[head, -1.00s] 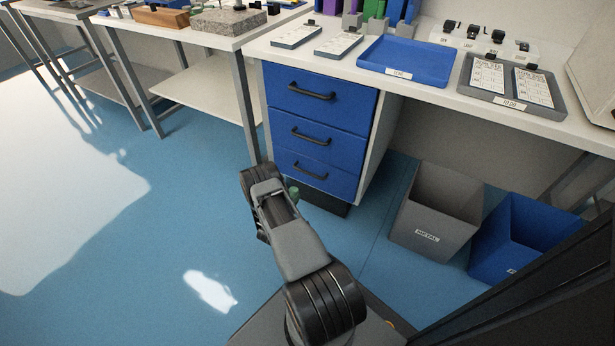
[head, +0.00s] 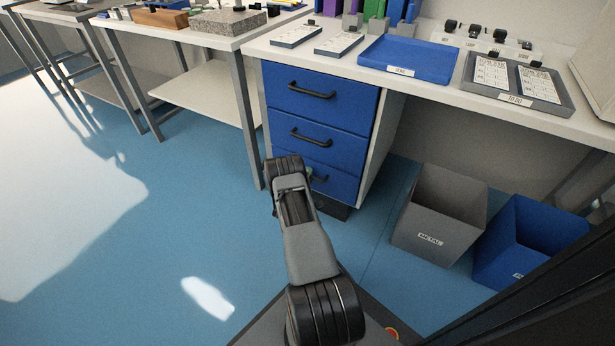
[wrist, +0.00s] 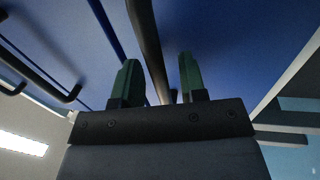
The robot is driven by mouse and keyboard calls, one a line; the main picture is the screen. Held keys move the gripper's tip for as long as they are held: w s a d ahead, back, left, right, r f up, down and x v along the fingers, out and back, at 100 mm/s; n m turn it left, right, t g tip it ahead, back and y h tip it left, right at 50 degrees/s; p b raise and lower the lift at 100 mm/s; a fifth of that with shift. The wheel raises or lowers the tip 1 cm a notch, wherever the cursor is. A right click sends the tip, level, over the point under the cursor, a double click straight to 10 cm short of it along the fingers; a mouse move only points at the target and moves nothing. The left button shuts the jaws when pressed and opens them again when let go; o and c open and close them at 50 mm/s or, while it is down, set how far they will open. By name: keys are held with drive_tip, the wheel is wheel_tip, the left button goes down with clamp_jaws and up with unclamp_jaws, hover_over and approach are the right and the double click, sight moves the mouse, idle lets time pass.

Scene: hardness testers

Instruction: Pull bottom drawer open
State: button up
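The bottom drawer (head: 337,184) is the lowest of the blue drawer fronts under the bench, and it sits flush with the others. Its dark bar handle (head: 319,178) is partly hidden behind my arm. In the wrist view my gripper (wrist: 158,70) has two green fingers spread apart. A dark handle bar (wrist: 147,40) runs between them in the picture, with a gap on each side. The gripper is not closed on it. In the head view my gripper is mostly hidden behind my wrist, at the left part of the bottom drawer.
The middle drawer (head: 345,147) and top drawer (head: 345,106) are shut above. A grey METAL bin (head: 432,239) and a blue bin (head: 505,262) stand on the floor to the right. Table legs stand left. The blue floor (head: 170,200) before the drawers is clear.

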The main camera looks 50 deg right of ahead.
clamp_jaws()
drive_tip(key=shift+a, duration=0.1)
idle(0.4)
